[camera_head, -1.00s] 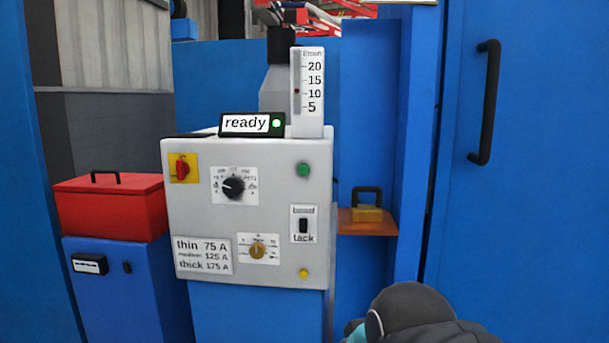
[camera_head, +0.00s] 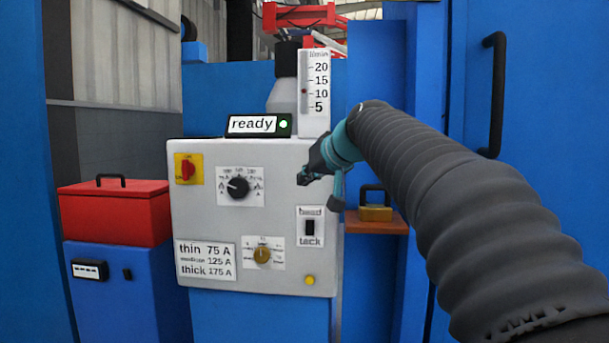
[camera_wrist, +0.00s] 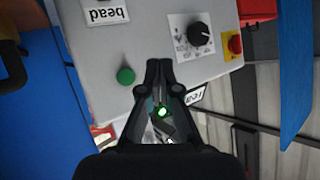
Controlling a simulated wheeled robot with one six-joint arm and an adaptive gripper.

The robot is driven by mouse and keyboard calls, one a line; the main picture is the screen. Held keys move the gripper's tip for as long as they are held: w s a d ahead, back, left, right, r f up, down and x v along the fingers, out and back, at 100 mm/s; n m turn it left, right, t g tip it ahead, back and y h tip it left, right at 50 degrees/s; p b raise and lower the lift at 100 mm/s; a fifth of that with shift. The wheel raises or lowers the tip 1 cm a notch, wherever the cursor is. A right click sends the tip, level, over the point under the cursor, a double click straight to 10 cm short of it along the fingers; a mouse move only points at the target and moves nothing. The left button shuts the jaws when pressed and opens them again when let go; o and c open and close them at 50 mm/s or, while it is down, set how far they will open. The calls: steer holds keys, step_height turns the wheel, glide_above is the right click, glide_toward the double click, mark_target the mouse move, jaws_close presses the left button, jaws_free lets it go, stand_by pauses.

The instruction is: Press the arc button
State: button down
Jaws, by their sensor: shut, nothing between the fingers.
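The pale grey control panel (camera_head: 200,215) faces me. A round green button (camera_wrist: 125,76) sticks out of it in the wrist view, which shows the panel turned upside down. In the head view my gripper (camera_head: 303,178) hides that button. A small yellow button (camera_head: 309,280) is at the panel's lower right. I can read no arc label on either button. My gripper's fingers (camera_wrist: 158,65) are shut and empty, in front of the panel beside the green button. I cannot tell whether they touch the panel.
The panel also carries a red switch (camera_head: 187,170), a black dial (camera_head: 238,187), a brass dial (camera_head: 262,254) and a bead/tack switch (camera_head: 309,227). A "ready" sign (camera_head: 258,125) with a lit green lamp stands on top. A padlock (camera_head: 375,205) sits on a shelf at right.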

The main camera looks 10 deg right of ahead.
steer(key=w+d+p, duration=0.2)
steer(key=w+p, duration=0.2)
steer(key=w, duration=0.4)
steer(key=shift+w+d, duration=0.15)
steer(key=shift+d, duration=0.2)
steer(key=shift+w+p, duration=0.1)
steer(key=shift+p, duration=0.2)
stand_by(1.3)
steer(key=shift+w+d, duration=0.15)
steer(key=shift+w, duration=0.15)
